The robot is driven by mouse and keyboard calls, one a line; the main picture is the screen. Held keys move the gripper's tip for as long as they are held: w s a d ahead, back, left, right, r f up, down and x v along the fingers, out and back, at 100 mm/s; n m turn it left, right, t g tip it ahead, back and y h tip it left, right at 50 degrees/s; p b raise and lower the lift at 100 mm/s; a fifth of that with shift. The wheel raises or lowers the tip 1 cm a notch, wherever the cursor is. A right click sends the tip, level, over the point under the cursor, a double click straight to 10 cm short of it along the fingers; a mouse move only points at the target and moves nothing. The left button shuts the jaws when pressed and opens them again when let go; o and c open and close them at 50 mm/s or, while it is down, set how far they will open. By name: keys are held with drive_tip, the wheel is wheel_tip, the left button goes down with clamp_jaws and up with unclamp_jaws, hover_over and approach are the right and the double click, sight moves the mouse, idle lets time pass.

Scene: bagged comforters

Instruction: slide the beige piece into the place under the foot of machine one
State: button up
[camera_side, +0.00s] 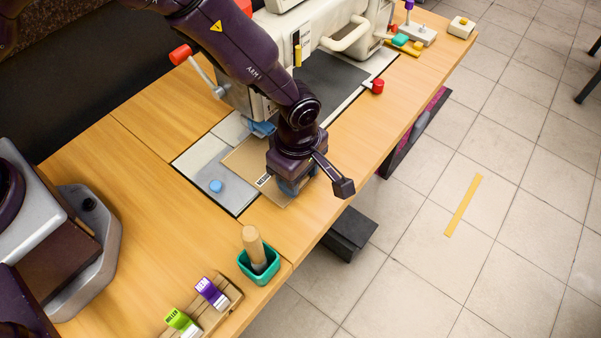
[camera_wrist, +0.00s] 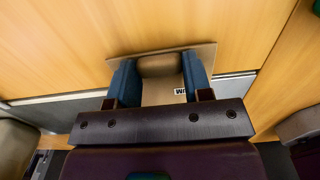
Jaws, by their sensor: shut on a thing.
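The beige piece (camera_side: 243,160) is a flat tan sheet with a small white label, partly hidden under my gripper. It lies over the grey plate by the white sewing machine (camera_side: 335,25), its far end close to the machine's blue foot part (camera_side: 262,128). My gripper (camera_side: 290,186) points down with blue fingers, shut on the beige piece near its front end. In the wrist view my gripper (camera_wrist: 161,84) has its fingers on either side of a raised tan part of the piece (camera_wrist: 160,66). The exact gap between piece and foot cannot be told.
A blue round knob (camera_side: 216,186) sits on the grey plate. A red knob (camera_side: 377,86) is right of the machine's dark plate.

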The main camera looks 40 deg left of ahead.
drive_tip(key=shift+f, duration=0.15)
drive_tip(key=o, duration=1.4)
drive_tip(key=shift+o, duration=0.2)
drive_tip(key=shift+r, duration=3.55)
